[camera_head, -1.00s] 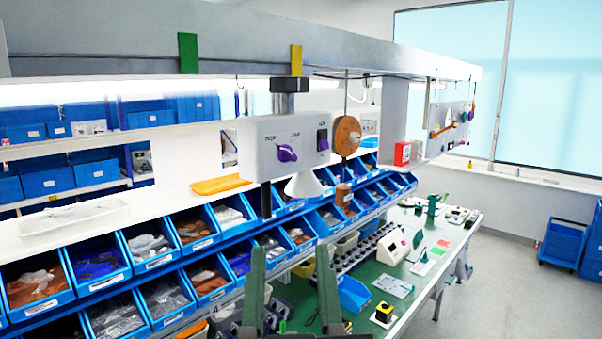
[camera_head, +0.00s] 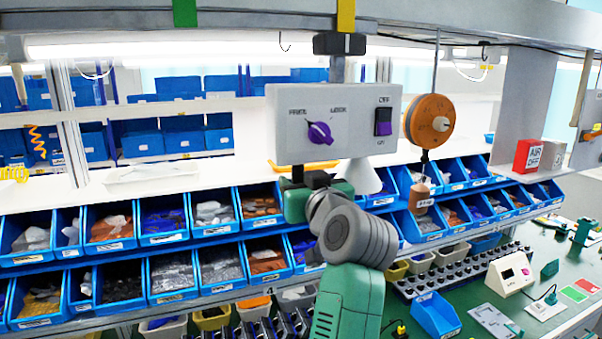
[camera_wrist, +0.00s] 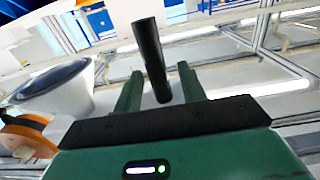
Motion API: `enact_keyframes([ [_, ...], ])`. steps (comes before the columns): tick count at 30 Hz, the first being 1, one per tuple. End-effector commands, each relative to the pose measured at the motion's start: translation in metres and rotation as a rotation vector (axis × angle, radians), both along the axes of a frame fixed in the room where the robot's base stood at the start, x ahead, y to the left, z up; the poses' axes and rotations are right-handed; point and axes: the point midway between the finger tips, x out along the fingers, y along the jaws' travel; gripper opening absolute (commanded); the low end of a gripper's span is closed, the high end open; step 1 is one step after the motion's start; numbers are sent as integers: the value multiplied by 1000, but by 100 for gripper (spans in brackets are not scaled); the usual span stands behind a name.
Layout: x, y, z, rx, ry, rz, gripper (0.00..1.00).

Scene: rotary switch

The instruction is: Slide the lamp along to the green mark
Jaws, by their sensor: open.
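The lamp is a grey box (camera_head: 333,124) hanging from the overhead rail by a dark clamp (camera_head: 339,44), below the yellow mark (camera_head: 346,15). The green mark (camera_head: 185,12) is on the rail to the left. The box has a purple knob (camera_head: 319,132) between FREE and LOCK, apparently tilted toward FREE, and an ON/OFF switch (camera_head: 383,122). A white shade (camera_head: 364,178) hangs below. My gripper (camera_wrist: 160,72) is open under the box; its fingers appear on either side of the black handle (camera_wrist: 151,55), with gaps. In the head view my wrist hides the fingers.
An orange reel (camera_head: 429,121) with a hanging weight (camera_head: 421,196) is right of the lamp. A grey panel with a red AIR OFF block (camera_head: 527,155) is farther right. Blue bins (camera_head: 219,268) fill the shelf below. The rail looks clear between the marks.

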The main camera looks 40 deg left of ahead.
Motion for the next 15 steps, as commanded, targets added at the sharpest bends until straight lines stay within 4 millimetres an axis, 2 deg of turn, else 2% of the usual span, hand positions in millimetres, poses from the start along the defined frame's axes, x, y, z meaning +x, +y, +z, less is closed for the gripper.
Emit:
enact_keyframes([
  [5,9,16,1,1,2,0,41],
  [13,11,18,-1,0,0,-1,41],
  [15,11,18,-1,0,0,-1,29],
])
